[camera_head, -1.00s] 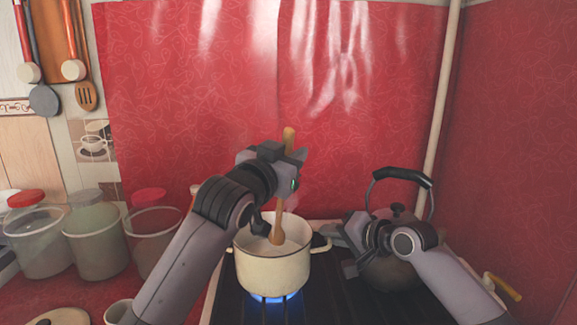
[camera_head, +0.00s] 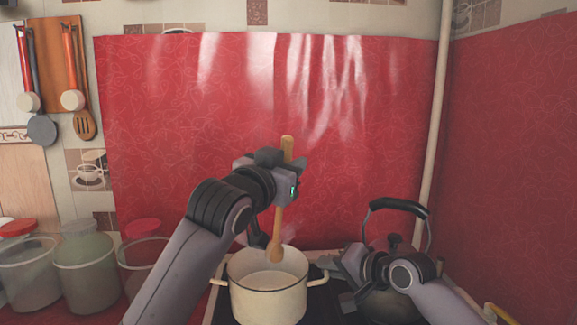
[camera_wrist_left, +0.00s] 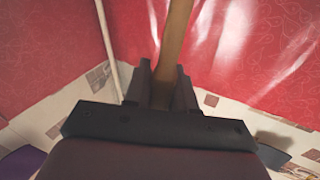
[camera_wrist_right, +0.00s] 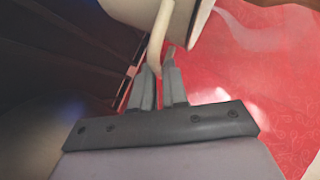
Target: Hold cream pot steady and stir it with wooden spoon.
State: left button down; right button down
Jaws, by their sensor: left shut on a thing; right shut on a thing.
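The cream pot (camera_head: 267,303) stands upright on the stove, with pale contents inside. My left gripper (camera_head: 287,180) is above the pot, shut on the wooden spoon (camera_head: 279,225). The spoon's handle also crosses the left wrist view (camera_wrist_left: 174,45). The spoon is nearly upright, with its bowl end down over the back part of the pot opening; I cannot tell whether it touches the contents. My right gripper (camera_head: 332,266) is at the pot's right side, shut on its handle (camera_head: 318,280). The right wrist view shows the handle (camera_wrist_right: 158,38) at the fingertips.
A dark kettle (camera_head: 392,303) with a raised handle stands right of the pot, behind my right arm. Several clear jars (camera_head: 85,268) stand at the left. Red oilcloth (camera_head: 200,130) covers the wall behind, and utensils hang at upper left.

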aim_at(289, 136)
dwell(0.5)
pick_arm(q)
jog(key=shift+r, duration=2.5)
pick_arm(e)
jog(key=c, duration=1.1)
grip_release()
